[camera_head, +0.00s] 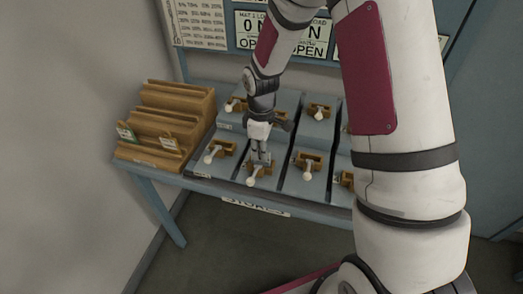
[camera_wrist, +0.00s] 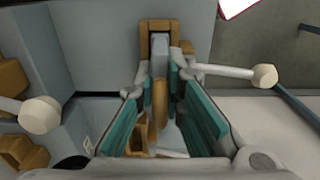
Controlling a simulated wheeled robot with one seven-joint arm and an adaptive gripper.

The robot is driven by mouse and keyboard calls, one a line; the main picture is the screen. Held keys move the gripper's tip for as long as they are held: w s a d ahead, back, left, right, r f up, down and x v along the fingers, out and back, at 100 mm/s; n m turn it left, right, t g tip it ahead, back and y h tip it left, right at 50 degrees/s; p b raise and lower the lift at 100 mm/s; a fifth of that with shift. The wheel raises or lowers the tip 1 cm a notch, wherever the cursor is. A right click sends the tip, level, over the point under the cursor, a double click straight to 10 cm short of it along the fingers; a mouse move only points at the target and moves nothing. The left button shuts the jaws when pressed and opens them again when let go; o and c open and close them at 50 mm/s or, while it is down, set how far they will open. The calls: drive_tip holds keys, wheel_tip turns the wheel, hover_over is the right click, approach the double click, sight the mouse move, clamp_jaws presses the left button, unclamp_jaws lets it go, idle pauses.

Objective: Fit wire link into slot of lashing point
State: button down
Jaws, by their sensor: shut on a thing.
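The lashing point (camera_wrist: 160,25) is a tan bracket with a grey upright piece in its middle, at the top centre of the wrist view. It also shows in the head view (camera_head: 262,170), right under my gripper (camera_head: 260,157). In the wrist view, my gripper (camera_wrist: 162,80) has its teal-padded fingers on both sides of a narrow tan link (camera_wrist: 160,102), the wire link as far as I can tell, and is shut on it. The link's far end is close to the bracket; I cannot tell whether it is in the slot. A white lever with a round knob (camera_wrist: 264,76) sticks out right of the bracket.
Several similar tan brackets with white knobs stand on the grey sloped rack (camera_head: 285,183), close around my gripper. Another white knob (camera_wrist: 40,115) is at left in the wrist view. A tan stepped holder (camera_head: 172,110) with cards stands left on the blue table (camera_head: 165,181).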

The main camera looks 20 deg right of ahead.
drive_tip(key=shift+f, duration=0.15)
drive_tip(key=c, duration=1.7)
unclamp_jaws()
wheel_tip(320, 180, up, 12)
drive_tip(key=shift+r+b, duration=0.15)
drive_tip(key=shift+b, duration=0.35)
drive_tip(key=s+r+m+t, duration=0.3)
drive_tip(key=s+r+m, duration=0.2)
drive_tip(key=s+r, duration=0.55)
drive_tip(key=shift+s+r+m+t, duration=0.45)
drive_tip(key=shift+s+r+m, duration=0.6)
drive_tip(key=shift+s, duration=0.95)
drive_tip(key=shift+s+r+m+t, duration=0.4)
drive_tip(key=shift+s+r+m, duration=0.65)
drive_tip(key=shift+s, duration=1)
drive_tip(key=shift+s+r+m+t, duration=0.45)
drive_tip(key=shift+s+r+m, duration=0.6)
drive_tip(key=shift+s, duration=0.95)
drive_tip(key=shift+r+n, duration=0.2)
drive_tip(key=shift+n, duration=0.05)
